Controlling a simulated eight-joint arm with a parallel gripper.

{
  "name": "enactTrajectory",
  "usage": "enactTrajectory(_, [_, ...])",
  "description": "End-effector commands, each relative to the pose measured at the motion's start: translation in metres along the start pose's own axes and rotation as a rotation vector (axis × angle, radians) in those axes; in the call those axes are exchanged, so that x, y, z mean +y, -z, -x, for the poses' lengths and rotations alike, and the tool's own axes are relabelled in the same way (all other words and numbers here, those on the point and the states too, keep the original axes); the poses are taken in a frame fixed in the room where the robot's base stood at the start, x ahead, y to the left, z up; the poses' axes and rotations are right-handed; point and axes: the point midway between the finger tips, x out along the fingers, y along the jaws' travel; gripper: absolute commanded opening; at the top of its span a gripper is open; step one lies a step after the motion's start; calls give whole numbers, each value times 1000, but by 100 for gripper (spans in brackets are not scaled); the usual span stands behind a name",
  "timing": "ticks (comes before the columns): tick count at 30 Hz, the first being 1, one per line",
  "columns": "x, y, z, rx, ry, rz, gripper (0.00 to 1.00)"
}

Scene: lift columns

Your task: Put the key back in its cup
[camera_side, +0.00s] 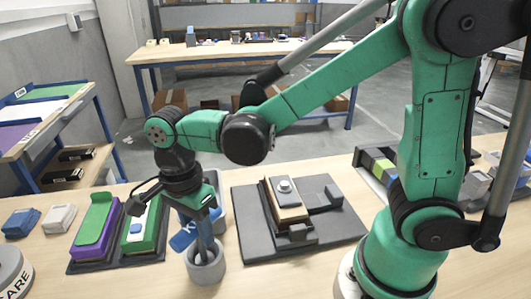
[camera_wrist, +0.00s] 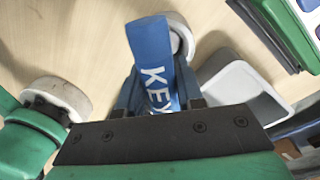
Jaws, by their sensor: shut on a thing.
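The key is a flat blue piece with white "KEY" lettering. It shows in the wrist view (camera_wrist: 149,45) and, partly hidden, in the side view (camera_side: 181,240). My gripper (camera_wrist: 156,98) is shut on it, and the key sticks out beyond the fingers. In the side view my gripper (camera_side: 204,230) points down over the grey round cup (camera_side: 206,270). The cup also shows in the wrist view (camera_wrist: 187,36), partly behind the key's right edge. I cannot tell the height gap between key and cup.
A grey open bin (camera_wrist: 250,92) stands close to the cup. A dark board with a green-and-purple block (camera_side: 95,225) is to the left. A dark fixture plate (camera_side: 335,220) is to the right. Front table wood between is clear.

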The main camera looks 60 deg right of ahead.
Motion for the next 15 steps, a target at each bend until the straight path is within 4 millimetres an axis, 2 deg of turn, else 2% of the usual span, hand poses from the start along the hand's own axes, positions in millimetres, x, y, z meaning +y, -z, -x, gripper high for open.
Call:
enactTrajectory(9, [0,0,-3,0,0,0,0])
enactTrajectory(10, [0,0,-3,0,0,0,40])
enactTrajectory(12, [0,0,-2,0,0,0,60])
enactTrajectory(13, [0,0,-2,0,0,0,63])
enactTrajectory(15, [0,0,-2,0,0,0,63])
